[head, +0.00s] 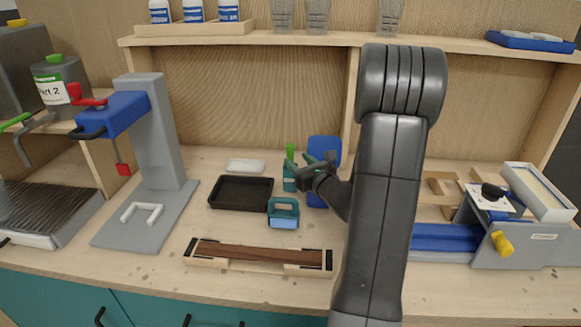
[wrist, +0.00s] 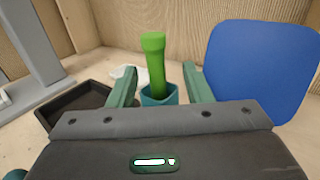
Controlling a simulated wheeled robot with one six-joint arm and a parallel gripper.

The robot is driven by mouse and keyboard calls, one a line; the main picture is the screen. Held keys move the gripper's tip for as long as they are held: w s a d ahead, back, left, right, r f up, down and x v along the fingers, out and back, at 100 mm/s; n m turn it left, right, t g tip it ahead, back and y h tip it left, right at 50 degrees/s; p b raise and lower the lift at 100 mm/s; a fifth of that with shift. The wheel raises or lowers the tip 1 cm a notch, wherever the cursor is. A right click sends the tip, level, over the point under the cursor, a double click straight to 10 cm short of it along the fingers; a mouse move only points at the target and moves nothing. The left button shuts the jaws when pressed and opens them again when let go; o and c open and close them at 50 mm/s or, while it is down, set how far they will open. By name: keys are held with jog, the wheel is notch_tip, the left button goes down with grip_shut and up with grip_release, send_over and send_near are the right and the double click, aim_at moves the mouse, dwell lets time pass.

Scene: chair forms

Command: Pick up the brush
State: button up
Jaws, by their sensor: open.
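The brush shows as a bright green handle (head: 290,152) standing upright in a small teal cup (head: 289,183) near the back of the bench. Its lower end is hidden inside the cup. In the wrist view the green handle (wrist: 154,65) rises from the teal cup (wrist: 160,95), a little left of centre between my fingers. My gripper (head: 310,162) is open, with its fingers either side of the handle's line in the wrist view (wrist: 160,72). In the head view it is just right of the handle. I cannot tell how far the fingers reach around it.
A blue panel (head: 325,148) stands close behind my gripper. A black tray (head: 240,192) lies left of the cup, and a teal and blue block (head: 283,213) is in front. A wooden fixture (head: 258,256) lies at the front. A grey press (head: 155,140) stands left.

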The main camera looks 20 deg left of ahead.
aim_at(292, 156)
jog(key=x, duration=0.2)
jog(key=p+x, duration=0.1)
jog(key=x, duration=0.1)
jog(key=shift+s+a+r, duration=0.2)
jog(key=shift+s, duration=0.05)
jog(key=shift+w+a, duration=0.2)
jog(key=shift+w, duration=0.05)
grip_shut()
